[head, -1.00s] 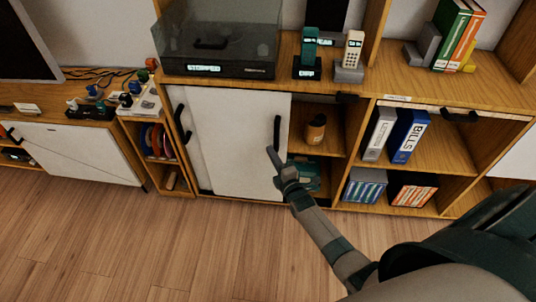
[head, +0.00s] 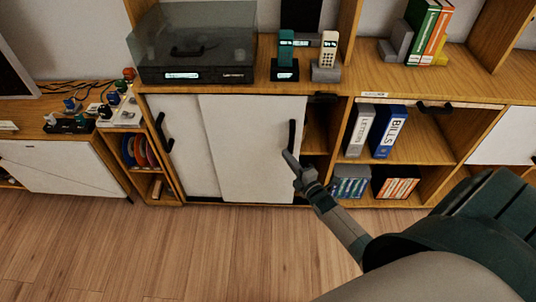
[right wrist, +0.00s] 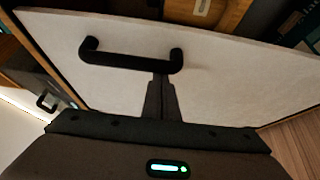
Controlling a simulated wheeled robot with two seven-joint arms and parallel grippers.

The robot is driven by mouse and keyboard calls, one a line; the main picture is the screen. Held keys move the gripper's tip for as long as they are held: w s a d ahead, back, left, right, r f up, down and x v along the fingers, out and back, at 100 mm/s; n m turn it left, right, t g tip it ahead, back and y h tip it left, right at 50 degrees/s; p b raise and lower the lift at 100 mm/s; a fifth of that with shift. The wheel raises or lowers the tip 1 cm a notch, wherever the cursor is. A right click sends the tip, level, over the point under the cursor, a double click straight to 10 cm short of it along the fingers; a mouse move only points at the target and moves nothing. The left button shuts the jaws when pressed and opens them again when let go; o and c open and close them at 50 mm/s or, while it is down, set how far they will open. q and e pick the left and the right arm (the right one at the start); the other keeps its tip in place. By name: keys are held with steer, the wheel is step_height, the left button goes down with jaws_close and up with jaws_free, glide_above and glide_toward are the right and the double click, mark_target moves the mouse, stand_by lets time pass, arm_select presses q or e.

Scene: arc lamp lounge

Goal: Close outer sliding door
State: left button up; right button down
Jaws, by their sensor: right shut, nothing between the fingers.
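The outer sliding door (head: 252,150) is a white panel with a black bar handle (head: 292,135) near its right edge. It covers the middle and much of the right of the cabinet bay, leaving a narrow open gap (head: 316,130) at its right. The white inner door (head: 184,140) shows behind it at left. My right gripper (head: 288,155) is shut and empty, its tips at the left side of the handle's lower part. In the right wrist view, the closed fingers (right wrist: 162,97) reach the handle (right wrist: 130,58), apparently touching it. My left gripper is out of view.
A turntable (head: 195,50) and phones (head: 326,55) stand on the cabinet top. Right of the gap are open shelves with binders (head: 388,130) and boxes (head: 395,183). The wooden floor (head: 180,255) in front is clear.

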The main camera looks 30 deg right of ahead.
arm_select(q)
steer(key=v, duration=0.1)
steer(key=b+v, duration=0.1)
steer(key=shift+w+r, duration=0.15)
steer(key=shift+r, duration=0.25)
arm_select(e)
steer(key=s+d, duration=0.7)
steer(key=d, duration=0.4)
steer(key=shift+s+d, duration=0.25)
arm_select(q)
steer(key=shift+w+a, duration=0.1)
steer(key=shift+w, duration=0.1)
